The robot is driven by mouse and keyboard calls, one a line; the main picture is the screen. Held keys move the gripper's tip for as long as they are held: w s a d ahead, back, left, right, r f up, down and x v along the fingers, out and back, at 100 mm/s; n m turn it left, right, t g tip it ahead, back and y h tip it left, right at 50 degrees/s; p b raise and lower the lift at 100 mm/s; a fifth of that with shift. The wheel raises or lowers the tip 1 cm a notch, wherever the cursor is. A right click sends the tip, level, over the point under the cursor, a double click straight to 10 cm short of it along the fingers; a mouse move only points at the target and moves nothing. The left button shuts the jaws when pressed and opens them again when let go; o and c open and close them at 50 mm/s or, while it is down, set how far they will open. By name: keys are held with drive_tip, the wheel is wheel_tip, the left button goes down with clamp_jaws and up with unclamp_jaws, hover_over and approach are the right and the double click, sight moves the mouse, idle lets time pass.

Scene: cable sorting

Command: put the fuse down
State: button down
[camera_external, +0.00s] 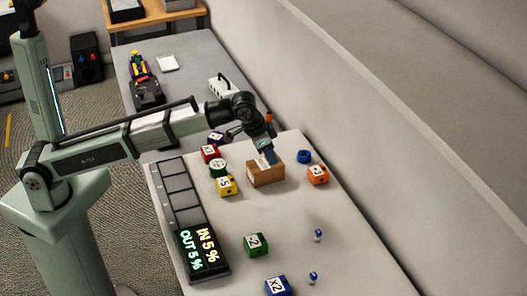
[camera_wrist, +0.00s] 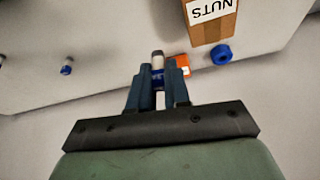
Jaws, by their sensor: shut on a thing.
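My gripper (camera_wrist: 158,85) is shut on a fuse (camera_wrist: 157,60) with a pale end and a blue band, held between the fingertips. In the outside view my gripper (camera_external: 268,155) appears in front of or over the cardboard box (camera_external: 265,174); I cannot tell its exact height. The held fuse cannot be made out there. Two similar small blue-and-white fuses stand on the table, one at the right (camera_external: 318,235) and one nearer the front (camera_external: 313,277). One such fuse also shows at the left of the wrist view (camera_wrist: 67,66).
The box reads NUTS in the wrist view (camera_wrist: 210,25). A blue ring (camera_external: 304,156) and an orange block (camera_external: 317,174) lie right of it. Red, green and yellow blocks (camera_external: 227,185) lie left. A black tray with a lit display (camera_external: 200,250) lines the left edge. Mid-table is mostly clear.

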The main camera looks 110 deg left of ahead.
drive_tip(key=s+a+r+n, duration=0.2)
drive_tip(key=s+a+r, duration=0.15)
drive_tip(key=a, duration=0.25)
drive_tip(key=shift+w+f, duration=0.15)
drive_tip(key=shift+f, duration=4.45)
drive_tip(key=shift+f, duration=0.15)
drive_tip(key=c, duration=1.1)
unclamp_jaws()
drive_tip(key=v, duration=1.2)
drive_tip(key=shift+w+d+r, duration=0.15)
drive_tip(key=shift+w+r, duration=0.05)
drive_tip(key=shift+w, duration=0.05)
drive_tip(key=shift+o, duration=0.5)
